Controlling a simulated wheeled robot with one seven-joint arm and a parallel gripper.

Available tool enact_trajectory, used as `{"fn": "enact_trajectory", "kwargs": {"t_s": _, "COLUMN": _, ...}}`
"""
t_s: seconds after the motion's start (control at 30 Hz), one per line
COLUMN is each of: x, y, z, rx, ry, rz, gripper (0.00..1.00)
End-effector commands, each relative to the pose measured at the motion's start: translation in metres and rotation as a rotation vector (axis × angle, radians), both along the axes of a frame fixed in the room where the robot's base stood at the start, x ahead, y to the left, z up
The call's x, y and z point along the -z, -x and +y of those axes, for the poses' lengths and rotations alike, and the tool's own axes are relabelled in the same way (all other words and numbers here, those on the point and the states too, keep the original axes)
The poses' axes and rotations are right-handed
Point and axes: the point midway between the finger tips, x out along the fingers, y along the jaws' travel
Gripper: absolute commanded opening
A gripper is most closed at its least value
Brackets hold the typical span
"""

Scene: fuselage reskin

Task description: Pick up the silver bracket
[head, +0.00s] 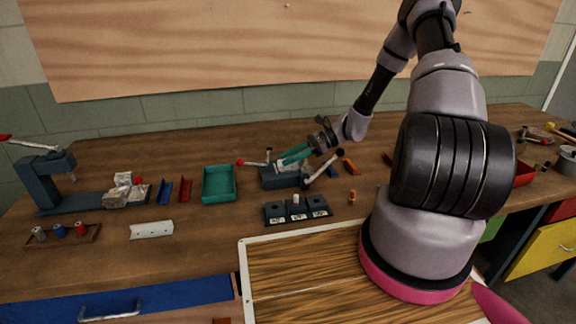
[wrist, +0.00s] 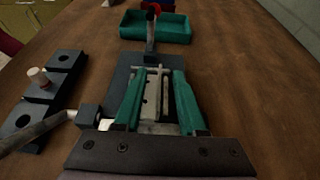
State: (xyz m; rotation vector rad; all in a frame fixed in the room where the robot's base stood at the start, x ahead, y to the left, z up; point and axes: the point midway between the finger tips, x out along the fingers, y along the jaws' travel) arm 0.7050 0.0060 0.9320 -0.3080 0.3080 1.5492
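A pale silver bracket (head: 151,230) with small holes lies on the left part of the bench, apart from my gripper. My gripper (head: 290,156), with teal fingers, is low over a dark clamping fixture (head: 272,181) near the middle of the bench. In the wrist view, my gripper (wrist: 160,82) is open, its fingers spread either side of a silver, holed piece (wrist: 152,97) in the fixture (wrist: 122,72). This piece looks like a bracket; its lower end is hidden. I cannot tell whether a finger touches it.
Blue (head: 165,191) and red (head: 185,190) channel pieces lie left of the tray. Bare bench surrounds the silver bracket.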

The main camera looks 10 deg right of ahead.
Motion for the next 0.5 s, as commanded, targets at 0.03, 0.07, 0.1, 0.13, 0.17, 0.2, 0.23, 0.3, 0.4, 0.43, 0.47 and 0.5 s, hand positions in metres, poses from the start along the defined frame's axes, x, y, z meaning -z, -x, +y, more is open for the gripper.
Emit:
{"fn": "enact_trajectory", "kwargs": {"t_s": 0.03, "x": 0.003, "y": 0.001, "z": 0.007, "rx": -0.001, "ry": -0.002, "rz": 0.002, "gripper": 0.40}}
{"fn": "enact_trajectory", "kwargs": {"t_s": 0.07, "x": 0.005, "y": 0.001, "z": 0.010, "rx": -0.001, "ry": -0.002, "rz": 0.002, "gripper": 0.40}}
{"fn": "enact_trajectory", "kwargs": {"t_s": 0.1, "x": 0.006, "y": 0.000, "z": 0.013, "rx": -0.001, "ry": -0.001, "rz": 0.001, "gripper": 0.40}}
{"fn": "enact_trajectory", "kwargs": {"t_s": 0.13, "x": 0.007, "y": 0.000, "z": 0.015, "rx": -0.001, "ry": 0.000, "rz": 0.001, "gripper": 0.40}}
{"fn": "enact_trajectory", "kwargs": {"t_s": 0.17, "x": 0.008, "y": 0.000, "z": 0.017, "rx": -0.001, "ry": 0.000, "rz": 0.001, "gripper": 0.40}}
{"fn": "enact_trajectory", "kwargs": {"t_s": 0.2, "x": 0.008, "y": 0.000, "z": 0.018, "rx": 0.000, "ry": 0.000, "rz": 0.000, "gripper": 0.40}}
{"fn": "enact_trajectory", "kwargs": {"t_s": 0.23, "x": 0.008, "y": 0.000, "z": 0.018, "rx": 0.000, "ry": 0.000, "rz": 0.000, "gripper": 0.40}}
{"fn": "enact_trajectory", "kwargs": {"t_s": 0.3, "x": 0.008, "y": 0.000, "z": 0.018, "rx": 0.000, "ry": 0.000, "rz": 0.000, "gripper": 0.40}}
{"fn": "enact_trajectory", "kwargs": {"t_s": 0.4, "x": 0.008, "y": 0.000, "z": 0.018, "rx": 0.000, "ry": 0.000, "rz": 0.000, "gripper": 0.40}}
{"fn": "enact_trajectory", "kwargs": {"t_s": 0.43, "x": 0.008, "y": 0.000, "z": 0.018, "rx": 0.000, "ry": 0.000, "rz": 0.000, "gripper": 0.32}}
{"fn": "enact_trajectory", "kwargs": {"t_s": 0.47, "x": 0.008, "y": 0.000, "z": 0.018, "rx": 0.000, "ry": 0.000, "rz": 0.000, "gripper": 0.21}}
{"fn": "enact_trajectory", "kwargs": {"t_s": 0.5, "x": 0.008, "y": 0.000, "z": 0.018, "rx": 0.000, "ry": 0.000, "rz": 0.000, "gripper": 0.06}}
